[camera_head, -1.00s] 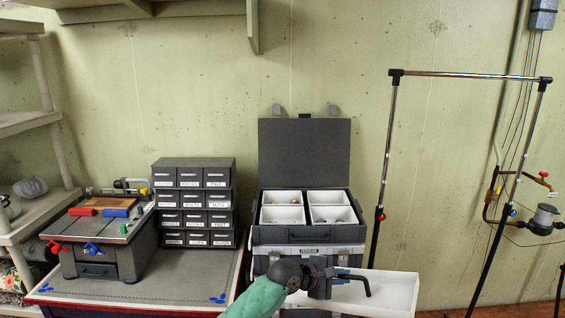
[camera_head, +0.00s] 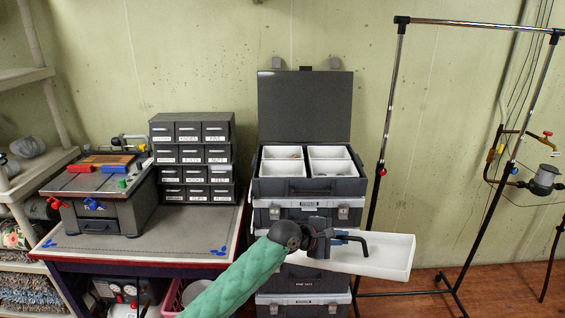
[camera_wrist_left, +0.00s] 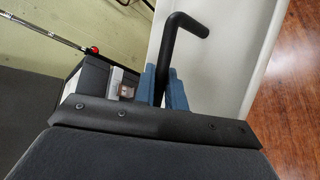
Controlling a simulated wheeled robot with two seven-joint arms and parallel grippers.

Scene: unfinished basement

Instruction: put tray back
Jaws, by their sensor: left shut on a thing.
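A long, shallow white tray (camera_head: 390,260) with a black bent handle (camera_head: 360,241) is level in front of the toolbox stack in the head view. My left gripper (camera_head: 341,238) is shut on the handle. In the left wrist view the blue fingertips (camera_wrist_left: 163,88) clasp the black handle (camera_wrist_left: 178,38), with the white tray (camera_wrist_left: 225,50) beyond them. The open toolbox (camera_head: 308,187) behind has its lid up and several white bins (camera_head: 331,166) inside. The arm and gripper hide the tray's left part. My right gripper is not in view.
A workbench (camera_head: 135,248) at the left carries a dark drawer cabinet (camera_head: 193,158) and a small tool station (camera_head: 95,200). A metal rack (camera_head: 385,130) stands to the right. The wooden floor (camera_head: 500,275) at the right has free room.

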